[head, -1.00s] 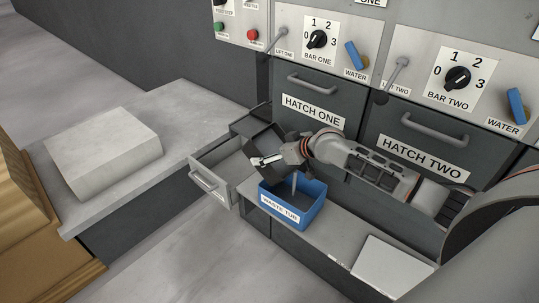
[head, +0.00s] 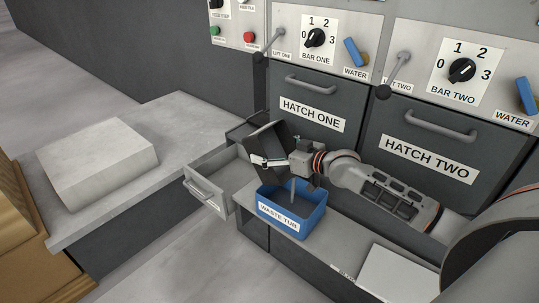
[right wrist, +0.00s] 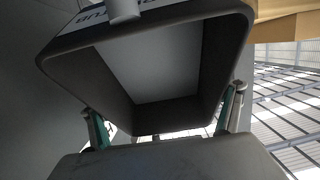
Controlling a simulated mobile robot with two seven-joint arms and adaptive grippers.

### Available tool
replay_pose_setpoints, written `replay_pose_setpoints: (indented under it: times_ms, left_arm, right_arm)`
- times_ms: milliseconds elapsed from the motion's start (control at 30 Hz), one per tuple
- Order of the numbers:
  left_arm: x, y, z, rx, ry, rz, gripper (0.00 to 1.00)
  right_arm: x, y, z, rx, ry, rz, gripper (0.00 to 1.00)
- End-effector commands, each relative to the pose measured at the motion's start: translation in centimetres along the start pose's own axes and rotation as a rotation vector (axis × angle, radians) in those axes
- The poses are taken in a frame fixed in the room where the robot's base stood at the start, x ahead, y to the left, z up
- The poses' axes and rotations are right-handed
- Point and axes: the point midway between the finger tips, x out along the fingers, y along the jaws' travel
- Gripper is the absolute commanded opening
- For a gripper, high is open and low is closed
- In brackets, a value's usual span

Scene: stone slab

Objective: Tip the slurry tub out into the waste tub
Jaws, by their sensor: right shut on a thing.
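The slurry tub (head: 264,141) is a dark grey open box. My right gripper (head: 270,161) is shut on it and holds it steeply tilted, above the waste tub. In the right wrist view the tub (right wrist: 165,70) shows its open mouth, grey inside and part of an upturned label, with a finger at each side. The blue waste tub (head: 289,220) stands upright on the ledge below my right gripper. A thin grey strip, like a falling stream, reaches down into it, and its inside looks grey. My left gripper is not in view.
A pale drawer (head: 206,192) stands open just left of the waste tub. A stone slab (head: 98,160) lies on the left bench. Hatch one (head: 311,110) and hatch two (head: 425,150) are shut behind my arm. A white panel (head: 398,273) lies on the ledge at right.

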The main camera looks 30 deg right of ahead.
Motion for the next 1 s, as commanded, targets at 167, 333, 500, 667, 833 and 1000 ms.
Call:
replay_pose_setpoints:
  times_ms: [167, 333, 500, 667, 833, 1000]
  left_arm:
    - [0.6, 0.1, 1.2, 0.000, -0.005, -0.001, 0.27]
    - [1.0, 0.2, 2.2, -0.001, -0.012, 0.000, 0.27]
    - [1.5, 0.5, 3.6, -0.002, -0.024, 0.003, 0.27]
    - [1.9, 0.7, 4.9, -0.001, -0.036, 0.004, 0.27]
    - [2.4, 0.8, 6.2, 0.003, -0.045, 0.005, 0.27]
    - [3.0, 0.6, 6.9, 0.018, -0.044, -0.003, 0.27]
  right_arm:
    - [-0.4, 0.0, -0.1, 0.001, 0.052, 0.000, 0.54]
    - [-0.8, 0.0, -0.5, 0.001, 0.098, 0.000, 0.54]
    - [-1.2, 0.0, -0.7, 0.002, 0.145, -0.001, 0.54]
    - [-1.6, 0.0, -1.0, 0.001, 0.197, 0.000, 0.54]
    - [-2.1, 0.0, -1.2, 0.002, 0.259, 0.000, 0.54]
    - [-2.9, 0.0, -1.3, 0.004, 0.341, -0.001, 0.54]
